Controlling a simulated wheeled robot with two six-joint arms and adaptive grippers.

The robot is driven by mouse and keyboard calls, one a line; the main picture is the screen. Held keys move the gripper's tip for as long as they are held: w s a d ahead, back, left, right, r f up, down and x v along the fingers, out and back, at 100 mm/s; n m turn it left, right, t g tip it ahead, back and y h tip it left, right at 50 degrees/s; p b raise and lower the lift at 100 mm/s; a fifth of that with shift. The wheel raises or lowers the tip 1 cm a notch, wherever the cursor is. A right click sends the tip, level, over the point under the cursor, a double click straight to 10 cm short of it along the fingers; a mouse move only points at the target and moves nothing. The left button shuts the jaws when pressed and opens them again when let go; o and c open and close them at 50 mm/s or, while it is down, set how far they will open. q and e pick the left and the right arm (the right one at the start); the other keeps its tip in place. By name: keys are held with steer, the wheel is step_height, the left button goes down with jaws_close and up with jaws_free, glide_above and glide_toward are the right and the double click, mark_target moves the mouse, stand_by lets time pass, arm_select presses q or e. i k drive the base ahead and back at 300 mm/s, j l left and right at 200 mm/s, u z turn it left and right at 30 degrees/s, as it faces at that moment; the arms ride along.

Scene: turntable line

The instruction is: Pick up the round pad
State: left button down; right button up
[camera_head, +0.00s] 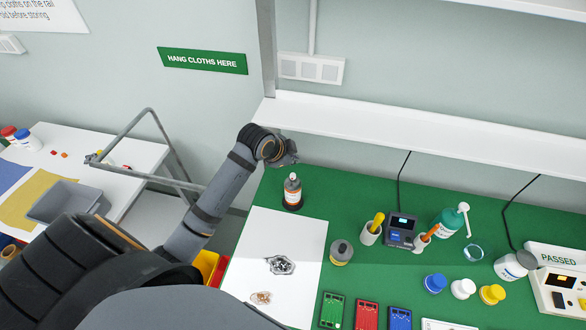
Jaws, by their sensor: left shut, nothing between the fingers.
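I cannot clearly make out a round pad. A small round brownish item (262,297) lies lower on that sheet. My left gripper (292,158) is shut and empty, just beyond the bottle near the back of the green mat. It appears apart from the bottle. My right gripper does not show.
A watch-like metal piece (281,265) lies on the sheet. A grey-topped jar (341,251), cups with tools, a small device (401,229) and several coloured caps stand to the right on the green mat (345,195). A white shelf (420,131) runs along the back.

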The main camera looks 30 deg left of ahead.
mark_target(463, 288)
steer(key=k+j, duration=0.1)
steer(key=k, duration=0.4)
steer(key=k+j, duration=0.15)
steer(key=k, duration=0.35)
steer(key=k+j, duration=0.1)
steer(key=k, duration=0.4)
